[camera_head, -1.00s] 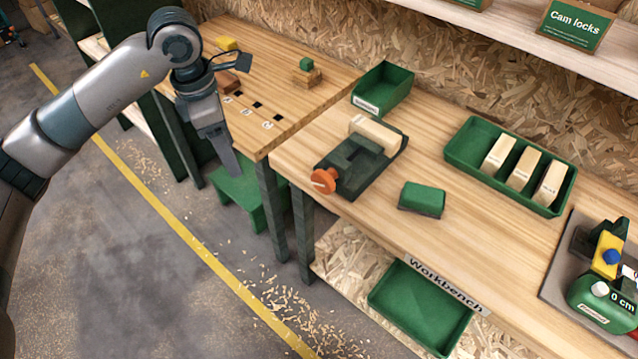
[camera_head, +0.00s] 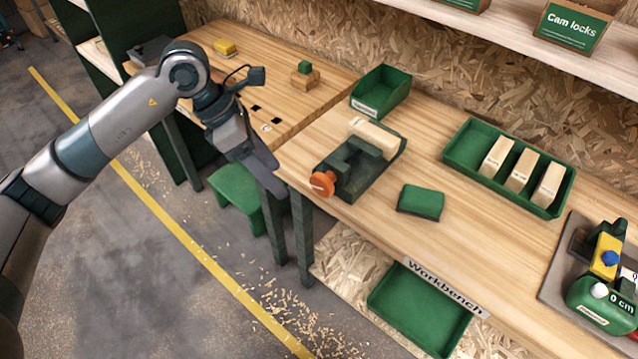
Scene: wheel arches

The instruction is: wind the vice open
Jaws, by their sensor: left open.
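The vice (camera_head: 362,168) is dark green and sits on the workbench near its left end. Its orange handle (camera_head: 322,184) faces the bench's front left edge. A pale wooden block (camera_head: 377,136) lies at the vice's far end; I cannot tell whether the jaws grip it. My left gripper (camera_head: 268,182) is open and empty, left of the orange handle and apart from it, off the bench's front edge. My right gripper is not in view.
A green block (camera_head: 421,202) lies right of the vice. A green bin (camera_head: 382,90) stands behind it. A green tray (camera_head: 458,156) holds pale blocks at the right. A second table (camera_head: 310,112) and green stool (camera_head: 238,196) are at the left.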

